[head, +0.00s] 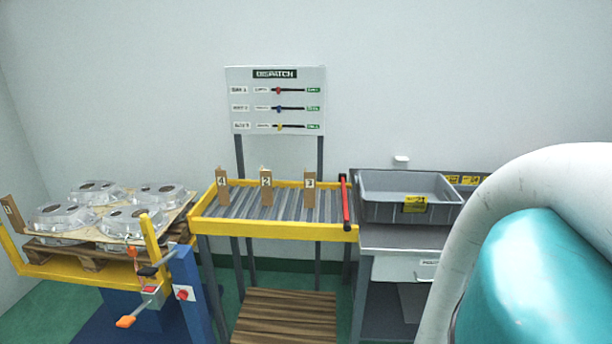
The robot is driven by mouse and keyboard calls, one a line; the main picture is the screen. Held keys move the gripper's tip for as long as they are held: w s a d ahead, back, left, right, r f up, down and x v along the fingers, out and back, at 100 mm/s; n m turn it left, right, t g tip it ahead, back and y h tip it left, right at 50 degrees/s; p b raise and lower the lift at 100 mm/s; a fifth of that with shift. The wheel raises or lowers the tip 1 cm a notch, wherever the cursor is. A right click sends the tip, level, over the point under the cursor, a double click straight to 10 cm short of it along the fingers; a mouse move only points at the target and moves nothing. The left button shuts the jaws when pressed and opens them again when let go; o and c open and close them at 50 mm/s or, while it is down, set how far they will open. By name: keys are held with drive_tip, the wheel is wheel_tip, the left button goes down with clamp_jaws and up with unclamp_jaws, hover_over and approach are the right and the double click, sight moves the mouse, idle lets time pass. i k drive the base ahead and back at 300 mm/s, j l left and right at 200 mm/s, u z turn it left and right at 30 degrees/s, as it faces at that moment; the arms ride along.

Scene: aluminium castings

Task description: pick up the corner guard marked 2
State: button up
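The corner guard marked 2 (266,190) is a brown upright piece with a white number label. It stands on the roller conveyor (288,204) with the yellow frame, between two similar guards. The guard marked 4 (222,188) stands to its left. Another guard (309,194) stands to its right, its label too small to read surely. My gripper is not in view; only a white and teal link of my arm shows large at the right.
A grey bin (385,212) sits on a bench right of the conveyor. A red bar (345,203) crosses the conveyor's right end. At left, a yellow-railed stand holds a pallet (90,258) with several castings. A dispatch board (275,100) stands behind. A slatted wooden platform (285,318) lies in front.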

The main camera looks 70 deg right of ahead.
sight(266, 175)
drive_tip(key=z, duration=1.45)
